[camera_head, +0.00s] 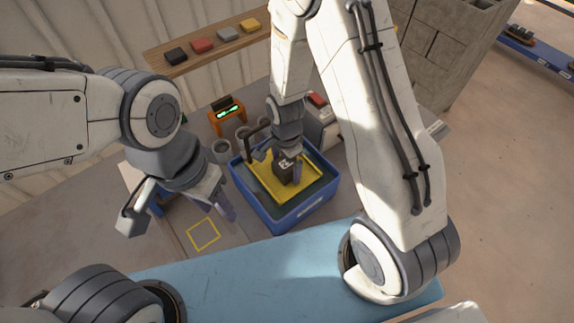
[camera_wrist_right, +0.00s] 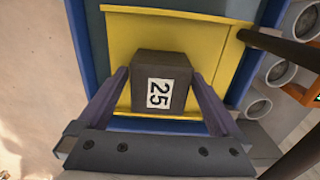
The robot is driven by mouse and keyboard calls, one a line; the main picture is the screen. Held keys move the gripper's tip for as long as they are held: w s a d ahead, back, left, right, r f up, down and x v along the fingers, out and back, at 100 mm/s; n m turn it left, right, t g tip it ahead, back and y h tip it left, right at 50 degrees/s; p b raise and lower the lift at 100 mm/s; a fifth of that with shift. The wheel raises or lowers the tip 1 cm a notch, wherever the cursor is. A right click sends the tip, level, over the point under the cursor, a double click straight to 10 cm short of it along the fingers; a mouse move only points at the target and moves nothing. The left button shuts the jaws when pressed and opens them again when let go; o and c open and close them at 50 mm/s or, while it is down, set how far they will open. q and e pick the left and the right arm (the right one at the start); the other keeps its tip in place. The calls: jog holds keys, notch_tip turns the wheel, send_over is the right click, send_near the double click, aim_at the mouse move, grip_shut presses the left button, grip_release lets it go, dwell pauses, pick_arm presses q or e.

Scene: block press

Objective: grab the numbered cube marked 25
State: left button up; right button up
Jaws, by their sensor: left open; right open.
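The dark cube marked 25 (camera_wrist_right: 163,82) stands on the yellow plate (camera_wrist_right: 200,30) in the right wrist view, its white label facing up. It also shows in the head view (camera_head: 284,166), partly hidden by my right gripper. My right gripper (camera_wrist_right: 161,88) is open, with one finger on each side of the cube; I cannot tell whether they touch it. The yellow plate lies inside a blue bin (camera_head: 286,219). My left gripper (camera_head: 186,215) is open and empty, left of the bin, above the table near a yellow square outline (camera_head: 203,234).
An orange device with a green display (camera_head: 227,115) and grey cups (camera_head: 221,151) stand behind the bin. A box with a red button (camera_head: 317,100) is at the bin's back right. A wooden shelf (camera_head: 215,48) holds several coloured blocks. A dark bar (camera_wrist_right: 275,45) crosses the bin's edge.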

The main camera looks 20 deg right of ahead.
jog(key=c, duration=1.5)
grip_shut()
jog(key=shift+r, duration=0.2)
